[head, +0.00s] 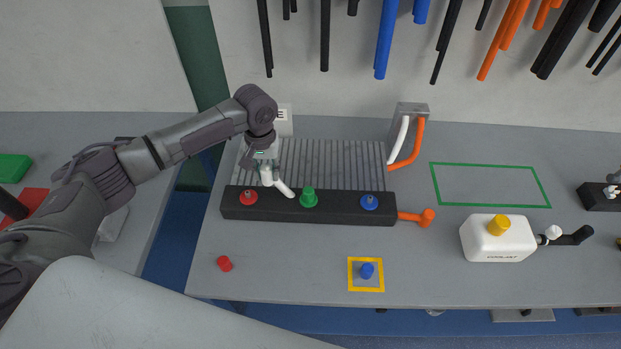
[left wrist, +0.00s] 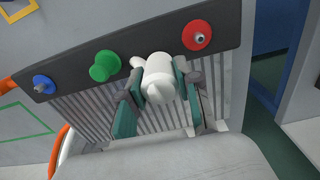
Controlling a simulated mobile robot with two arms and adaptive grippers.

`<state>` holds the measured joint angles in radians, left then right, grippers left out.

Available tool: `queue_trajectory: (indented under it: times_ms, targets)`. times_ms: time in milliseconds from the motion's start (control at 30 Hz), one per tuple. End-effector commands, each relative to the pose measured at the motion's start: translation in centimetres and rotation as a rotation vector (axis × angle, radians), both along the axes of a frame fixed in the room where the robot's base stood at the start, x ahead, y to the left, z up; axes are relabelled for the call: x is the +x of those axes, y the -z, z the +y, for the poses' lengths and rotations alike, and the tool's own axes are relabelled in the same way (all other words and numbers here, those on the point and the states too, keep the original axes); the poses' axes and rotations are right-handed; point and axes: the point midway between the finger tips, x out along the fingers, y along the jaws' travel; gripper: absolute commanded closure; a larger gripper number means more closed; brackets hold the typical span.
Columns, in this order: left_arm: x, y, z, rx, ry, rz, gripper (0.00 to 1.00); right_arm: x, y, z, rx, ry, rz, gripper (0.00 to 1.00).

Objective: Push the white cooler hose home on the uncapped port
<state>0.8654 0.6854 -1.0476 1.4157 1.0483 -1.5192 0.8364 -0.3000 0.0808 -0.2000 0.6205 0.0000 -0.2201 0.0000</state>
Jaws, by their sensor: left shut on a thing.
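My left gripper (head: 266,163) is shut on a white hose (head: 282,188), above the left part of the black port bar (head: 335,212). The left wrist view shows the white hose (left wrist: 158,77) between its teal fingers (left wrist: 155,98). The hose's bent end points toward the gap between the red and green ports, apart from any port as far as I can tell. The red port (head: 248,198) and blue port (head: 369,202) show bare metal stubs. The green port (head: 308,198) carries a tall green cap (left wrist: 104,66). My right gripper is out of view.
A red cap (head: 224,263) lies at the front left; a blue cap (head: 367,271) sits in a yellow square (head: 352,285). A ribbed cooler (head: 335,160) lies behind the bar, with an orange hose (head: 416,143). A white tank (head: 490,248) stands right. The green-outlined area (head: 490,185) is empty.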

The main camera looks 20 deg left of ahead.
Motion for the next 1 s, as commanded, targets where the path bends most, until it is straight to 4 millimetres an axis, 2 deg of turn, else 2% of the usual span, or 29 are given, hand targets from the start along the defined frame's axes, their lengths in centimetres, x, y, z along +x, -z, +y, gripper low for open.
queue_trajectory:
  times_ms: [33,100,633,1000]
  targets:
    - [0.4,0.0,-1.6,-0.004,0.004,-0.002,1.00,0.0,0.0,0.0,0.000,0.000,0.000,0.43]
    - [0.8,0.0,-3.3,-0.004,0.003,0.000,1.00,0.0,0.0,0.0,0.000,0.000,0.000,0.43]
    - [3.8,0.0,-16.2,-0.003,0.003,0.001,1.00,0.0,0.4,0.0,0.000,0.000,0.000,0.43]
    - [5.9,0.4,-24.7,-0.001,0.002,0.000,1.00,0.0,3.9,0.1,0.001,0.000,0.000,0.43]
